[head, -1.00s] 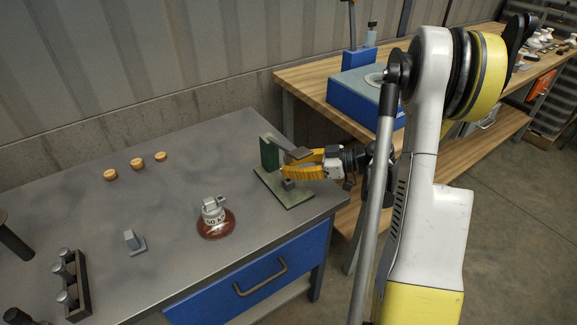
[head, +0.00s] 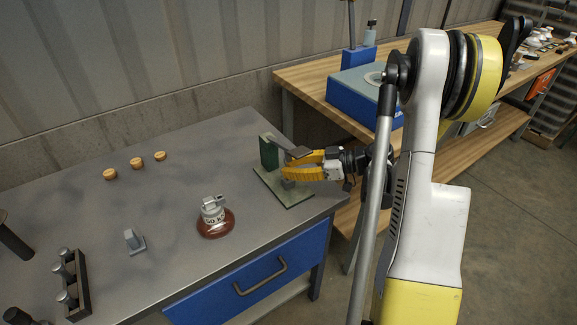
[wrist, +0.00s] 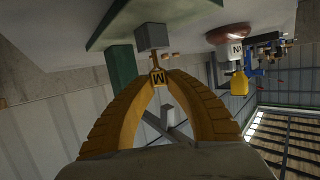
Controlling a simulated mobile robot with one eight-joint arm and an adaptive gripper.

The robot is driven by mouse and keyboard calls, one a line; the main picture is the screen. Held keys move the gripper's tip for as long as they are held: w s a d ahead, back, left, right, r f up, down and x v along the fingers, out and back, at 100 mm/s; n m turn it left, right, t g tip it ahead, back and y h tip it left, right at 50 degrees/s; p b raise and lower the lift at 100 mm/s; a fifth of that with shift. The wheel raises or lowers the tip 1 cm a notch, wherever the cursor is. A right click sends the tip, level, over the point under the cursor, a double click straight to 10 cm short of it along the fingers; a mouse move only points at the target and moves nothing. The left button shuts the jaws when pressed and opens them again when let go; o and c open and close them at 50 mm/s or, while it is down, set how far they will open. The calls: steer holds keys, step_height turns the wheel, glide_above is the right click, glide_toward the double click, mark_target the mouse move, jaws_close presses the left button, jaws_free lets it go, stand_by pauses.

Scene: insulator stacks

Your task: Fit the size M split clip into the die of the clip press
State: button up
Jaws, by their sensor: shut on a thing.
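My yellow gripper (head: 286,167) is over the base, below the lever. The clip's thin coppery end points at the grey die block (wrist: 152,36) under the press base. It is at or very near the die; I cannot tell if it is inside. The head view hides the clip.
A red-brown round pot with a grey top (head: 214,222) stands left of the press. A small grey block (head: 134,241), a dark rack of pegs (head: 70,287) and several orange-brown discs (head: 137,163) are farther left.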

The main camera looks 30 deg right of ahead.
steer(key=shift+f, duration=0.9)
steer(key=o, duration=0.8)
steer(key=v, duration=1.2)
